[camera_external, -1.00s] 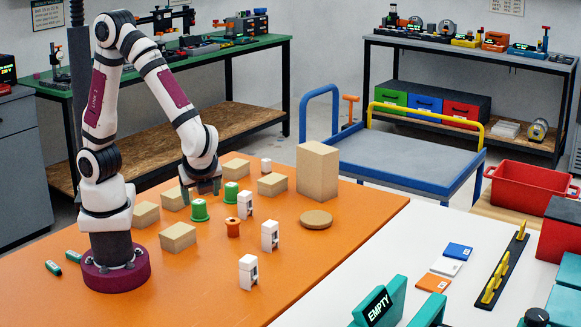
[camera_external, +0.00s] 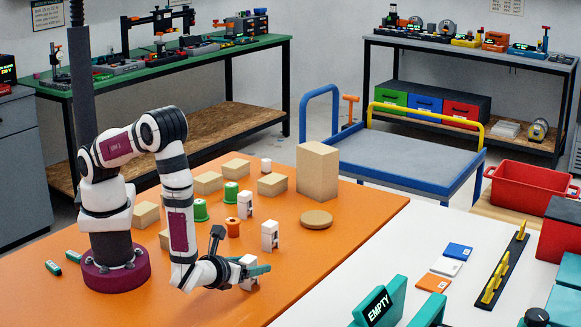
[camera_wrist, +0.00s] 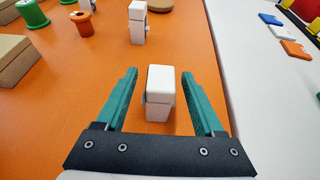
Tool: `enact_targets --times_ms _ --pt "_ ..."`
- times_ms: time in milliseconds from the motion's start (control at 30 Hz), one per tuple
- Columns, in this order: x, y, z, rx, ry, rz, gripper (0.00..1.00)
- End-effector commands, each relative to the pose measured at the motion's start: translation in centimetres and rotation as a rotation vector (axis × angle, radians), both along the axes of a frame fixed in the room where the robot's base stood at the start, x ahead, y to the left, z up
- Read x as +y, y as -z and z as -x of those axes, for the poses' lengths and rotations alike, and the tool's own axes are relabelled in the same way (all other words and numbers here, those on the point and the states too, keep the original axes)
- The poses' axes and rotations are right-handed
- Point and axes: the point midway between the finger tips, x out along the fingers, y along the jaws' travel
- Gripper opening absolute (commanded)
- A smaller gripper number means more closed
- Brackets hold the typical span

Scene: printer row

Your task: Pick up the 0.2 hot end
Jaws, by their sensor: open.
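Several small white hot ends stand upright on the orange table top. The nearest white hot end (camera_wrist: 159,88) stands between my open fingers in the wrist view, with a visible gap to each finger. In the external view this hot end (camera_external: 248,261) is partly hidden by my gripper (camera_external: 256,270), which is low over the table. The teal fingers of my gripper (camera_wrist: 158,74) are spread and hold nothing. A second hot end (camera_external: 269,236) stands farther back, and a third (camera_external: 245,205) beyond it. I cannot read any size marking on them.
An orange spool (camera_external: 233,228), green spools (camera_external: 200,210), several cardboard boxes (camera_external: 271,184) and a round tan disc (camera_external: 316,219) stand behind on the orange table (camera_external: 340,245). The white table (camera_external: 400,270) borders it on the right. Orange surface around the nearest hot end is clear.

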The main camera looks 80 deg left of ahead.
Motion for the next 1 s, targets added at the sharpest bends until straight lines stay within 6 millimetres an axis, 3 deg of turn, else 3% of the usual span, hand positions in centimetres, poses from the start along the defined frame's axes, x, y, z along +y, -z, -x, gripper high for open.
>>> enact_targets --times_ms 133,367,767,1000 --pt "1.7 1.0 -1.3 0.001 -0.003 0.001 0.70" --pt "1.8 1.1 -1.6 0.001 0.000 0.001 0.70" --pt "1.8 1.1 -1.5 0.000 0.000 0.001 0.00" --pt "1.8 1.1 -1.5 -0.001 0.000 0.001 0.00"
